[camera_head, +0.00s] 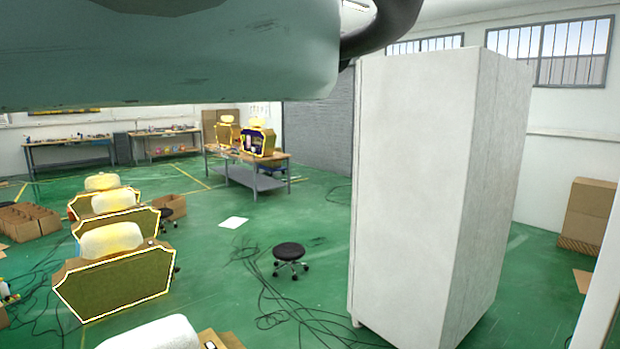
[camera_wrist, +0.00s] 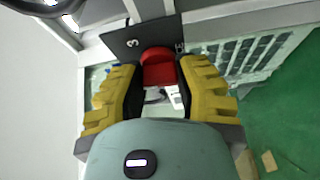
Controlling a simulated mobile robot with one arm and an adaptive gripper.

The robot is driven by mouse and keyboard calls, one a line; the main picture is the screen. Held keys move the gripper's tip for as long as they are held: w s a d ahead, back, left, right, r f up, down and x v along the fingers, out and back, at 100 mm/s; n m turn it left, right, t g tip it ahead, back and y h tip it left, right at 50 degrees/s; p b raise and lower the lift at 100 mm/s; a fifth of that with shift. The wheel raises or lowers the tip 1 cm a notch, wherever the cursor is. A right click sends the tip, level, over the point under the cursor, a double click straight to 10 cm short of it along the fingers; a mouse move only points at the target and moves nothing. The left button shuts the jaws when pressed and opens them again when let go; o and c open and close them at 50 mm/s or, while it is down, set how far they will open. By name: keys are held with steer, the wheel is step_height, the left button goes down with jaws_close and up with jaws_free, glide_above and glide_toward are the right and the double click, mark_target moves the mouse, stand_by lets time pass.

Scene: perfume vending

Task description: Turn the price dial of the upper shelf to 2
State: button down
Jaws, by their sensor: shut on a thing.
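In the wrist view, the price dial (camera_wrist: 158,70) is a red knob on a dark plate (camera_wrist: 116,41). Another small white mark shows to the right, too small to read. My gripper (camera_wrist: 158,78) has its yellow-padded fingers on the two sides of the red knob and is shut on it. The setting of the dial cannot be read. The head view shows neither the dial nor my gripper.
Pale frame bars and a slatted white panel (camera_wrist: 250,52) lie around the dial in the wrist view. In the head view, a tall white cabinet (camera_head: 415,170) stands at the right. A black stool (camera_head: 289,252) and loose cables lie on the green floor.

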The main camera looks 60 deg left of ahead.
steer(key=shift+w+a+n+y+p, duration=0.1)
steer(key=shift+w+n+y+p, duration=0.2)
steer(key=shift+n, duration=0.3)
steer(key=c, duration=0.6)
jaws_free()
steer(key=shift+s, duration=0.15)
